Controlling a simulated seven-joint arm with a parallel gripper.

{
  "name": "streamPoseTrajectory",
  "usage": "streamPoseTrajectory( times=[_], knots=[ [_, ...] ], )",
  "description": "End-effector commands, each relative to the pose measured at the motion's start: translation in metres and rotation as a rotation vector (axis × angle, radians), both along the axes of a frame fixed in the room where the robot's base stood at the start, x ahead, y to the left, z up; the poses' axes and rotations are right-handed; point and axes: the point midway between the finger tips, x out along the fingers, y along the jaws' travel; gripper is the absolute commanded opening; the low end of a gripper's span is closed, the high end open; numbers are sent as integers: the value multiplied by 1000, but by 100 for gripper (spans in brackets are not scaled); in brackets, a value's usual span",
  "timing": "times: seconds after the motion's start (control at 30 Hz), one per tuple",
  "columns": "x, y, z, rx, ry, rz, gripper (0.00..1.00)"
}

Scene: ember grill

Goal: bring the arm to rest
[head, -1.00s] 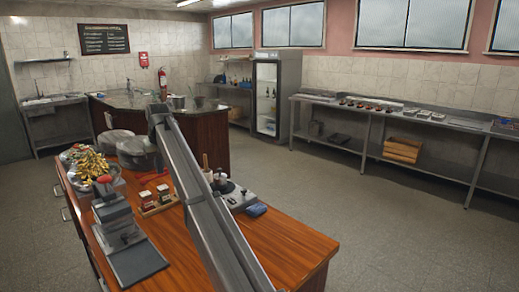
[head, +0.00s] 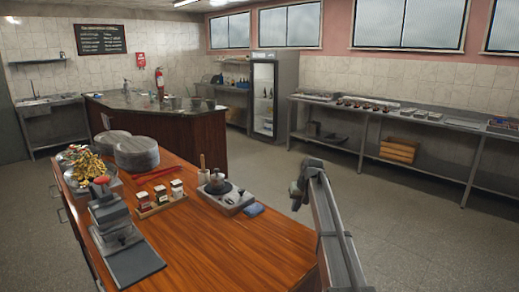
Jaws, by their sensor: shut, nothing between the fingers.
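My arm rises from the bottom right of the head view, beside the right end of the wooden counter (head: 215,235). Its upper end, with a short grey joint piece, stands over the open floor just right of the counter. I cannot make out my gripper or its fingers in this view. No held object shows. The arm looks clear of the things on the counter.
The counter holds a press-like device (head: 112,222), a rack of small jars (head: 160,200), a white unit with a dark knob (head: 225,193), a blue item (head: 254,210) and grey round lids (head: 137,150). Floor (head: 400,225) is open toward the steel side table (head: 425,122).

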Motion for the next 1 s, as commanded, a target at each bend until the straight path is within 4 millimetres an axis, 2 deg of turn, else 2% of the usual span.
streamPoseTrajectory(
  times=[0.03, 0.2, 0.3, 0.5, 0.7, 0.8, 0.9, 1.0],
  knots=[
    [-9, -28, -16, 15, 8, -33, 0],
    [-31, -102, -74, 82, 55, -130, 0],
    [-47, -140, -114, 137, 96, -187, 0],
    [-84, -196, -190, 253, 175, -290, 0],
    [-128, -239, -260, 376, 247, -393, 0],
    [-154, -254, -294, 432, 281, -441, 0],
    [-181, -259, -326, 476, 317, -481, 0],
    [-208, -253, -358, 504, 356, -508, 0]
  ],
)
